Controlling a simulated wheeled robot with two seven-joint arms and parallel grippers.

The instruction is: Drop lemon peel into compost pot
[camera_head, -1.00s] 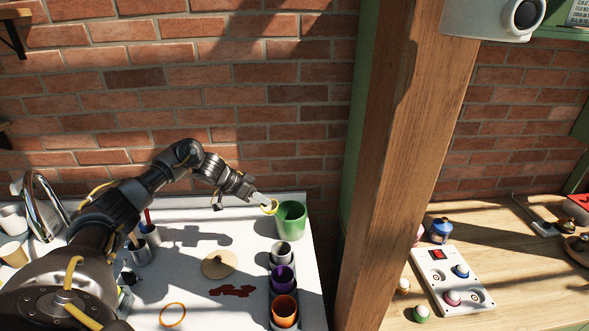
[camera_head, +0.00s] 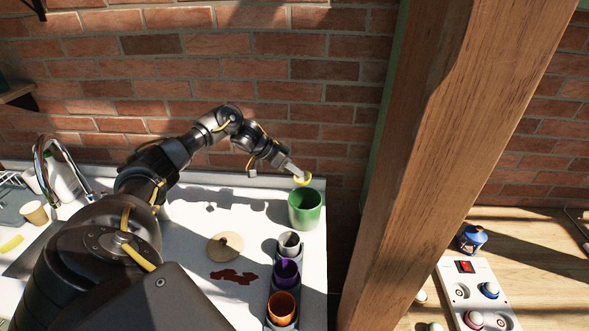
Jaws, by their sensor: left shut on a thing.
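The lemon peel (camera_head: 303,180) is a small yellow curl. My left gripper (camera_head: 298,174) is shut on it and holds it in the air, just above the far rim of the green pot as seen in the head view. The compost pot is likely this green pot (camera_head: 305,210), which stands upright near the back right corner of the white table. The peel and the pot look apart. My right gripper is not in view.
A row of cups, grey (camera_head: 289,244), purple (camera_head: 286,272) and orange (camera_head: 281,307), stands in front of the green pot. A round wooden disc (camera_head: 225,246) and a dark red stain (camera_head: 234,277) lie left of them. A thick wooden post (camera_head: 440,150) rises at the right.

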